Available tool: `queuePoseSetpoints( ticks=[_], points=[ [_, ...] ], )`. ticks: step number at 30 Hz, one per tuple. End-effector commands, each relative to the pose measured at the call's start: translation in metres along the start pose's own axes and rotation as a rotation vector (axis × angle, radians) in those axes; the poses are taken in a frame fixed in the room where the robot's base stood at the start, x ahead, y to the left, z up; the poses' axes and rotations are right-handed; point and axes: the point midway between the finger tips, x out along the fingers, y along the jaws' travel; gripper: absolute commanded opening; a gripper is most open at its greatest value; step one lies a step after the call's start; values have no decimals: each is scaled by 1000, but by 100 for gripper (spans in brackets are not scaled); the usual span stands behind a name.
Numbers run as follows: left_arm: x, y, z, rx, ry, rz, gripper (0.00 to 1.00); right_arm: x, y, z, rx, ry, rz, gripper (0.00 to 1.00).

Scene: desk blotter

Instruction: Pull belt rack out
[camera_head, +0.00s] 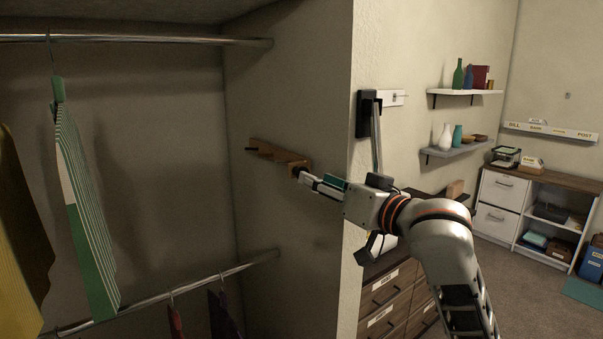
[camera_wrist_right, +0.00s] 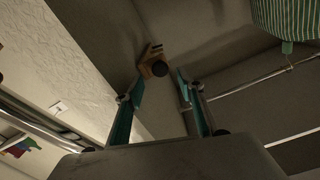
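The belt rack (camera_head: 278,154) is a brown wooden bar on the closet's right side wall, with a dark peg at its far end. My left gripper is not in view.
An upper rod (camera_head: 150,40) and a lower rod (camera_head: 170,297) cross the closet. A green striped garment (camera_head: 88,200) hangs at left. The closet wall's front edge stands beside my right arm. A drawer unit (camera_head: 390,300) is below it.

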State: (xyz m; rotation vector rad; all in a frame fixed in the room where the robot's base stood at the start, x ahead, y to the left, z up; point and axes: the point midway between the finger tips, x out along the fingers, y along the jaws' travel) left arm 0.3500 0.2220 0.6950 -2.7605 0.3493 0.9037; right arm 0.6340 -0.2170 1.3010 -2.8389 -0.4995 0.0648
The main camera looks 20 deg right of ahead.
Motion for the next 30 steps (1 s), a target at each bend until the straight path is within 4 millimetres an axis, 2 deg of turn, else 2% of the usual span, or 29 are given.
queuePoseSetpoints(
  ticks=[3, 9, 15, 22, 23, 27, 30],
  points=[
    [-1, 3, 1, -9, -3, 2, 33, 20, -1, 0, 3, -1, -1, 38],
    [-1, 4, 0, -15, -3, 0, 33, 47, -1, 0, 2, -1, -1, 38],
    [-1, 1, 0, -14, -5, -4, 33, 59, 0, 0, -1, 1, 0, 38],
    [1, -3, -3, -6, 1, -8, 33, 60, 0, 0, -1, 1, 0, 38],
    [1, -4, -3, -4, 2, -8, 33, 60, 0, 0, -1, 0, 0, 36],
    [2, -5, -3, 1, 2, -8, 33, 60, 0, 0, -1, 0, 0, 0],
    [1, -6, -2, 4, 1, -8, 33, 60, 0, 0, -1, 0, 0, 0]
  ],
)
